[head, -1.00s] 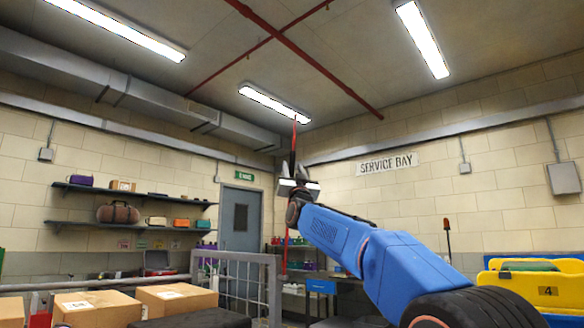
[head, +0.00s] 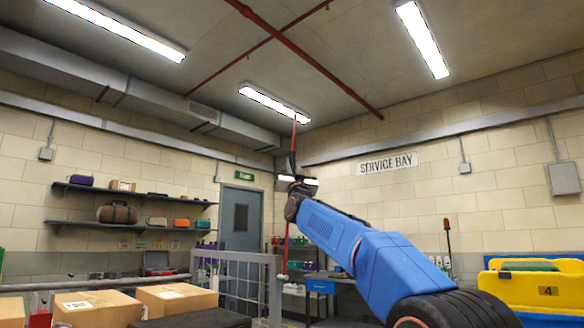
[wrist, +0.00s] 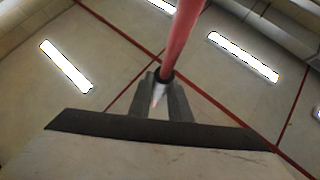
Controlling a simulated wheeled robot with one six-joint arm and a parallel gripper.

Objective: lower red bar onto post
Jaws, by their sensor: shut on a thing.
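The red bar (head: 294,138) stands nearly upright in the head view, its upper part above my gripper and its lower part below it. My gripper (head: 292,168) is shut on the bar, at the end of my raised blue arm. In the wrist view the red bar (wrist: 185,32) runs up out of frame from between the fingers of my gripper (wrist: 163,88), through a dark ring with a pale tapered part below. The bar's low end in the head view is beside the grey railing. I cannot make out the post for certain.
A grey railing (head: 240,257) stands just left of the bar's low end. Cardboard boxes (head: 176,299) are at the lower left. A yellow bin marked 4 (head: 540,278) is at the right. Wall shelves (head: 130,224) and a door (head: 241,219) are behind.

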